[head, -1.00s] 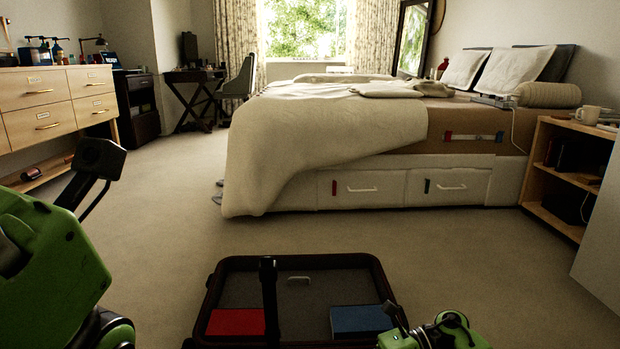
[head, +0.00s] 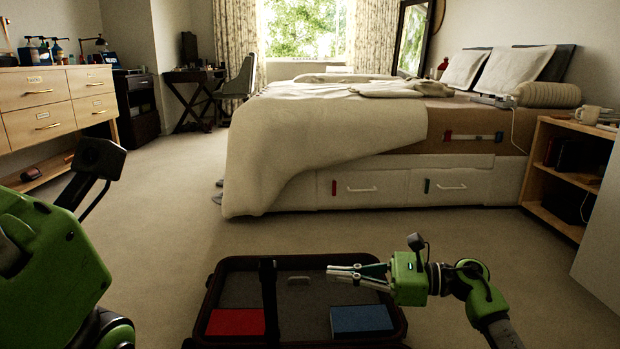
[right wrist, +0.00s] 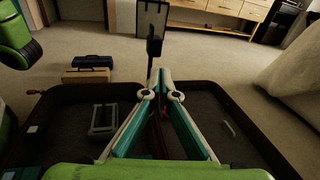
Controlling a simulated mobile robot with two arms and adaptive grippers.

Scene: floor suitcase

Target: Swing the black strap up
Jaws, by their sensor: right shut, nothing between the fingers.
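The open dark suitcase (head: 385,278) lies on the carpet at the bottom middle of the head view. A black strap (head: 270,300) shows as a narrow dark upright band over its left part, with a thicker top end. In the right wrist view, a dark upright piece with a flat top (right wrist: 153,20), likely this strap, stands beyond the fingertips. My right gripper (head: 330,270) points left above the suitcase, shut and empty, with a visible gap to the strap. Its shut fingers show in the right wrist view (right wrist: 162,80). My left arm is at the left; its fingers are out of view.
A red box (head: 236,322) and a blue box (head: 361,319) lie in the suitcase. The right wrist view shows a blue case (right wrist: 92,62) and a tan box (right wrist: 86,76) on the floor. The bed (head: 300,150) stands behind; carpet between is clear.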

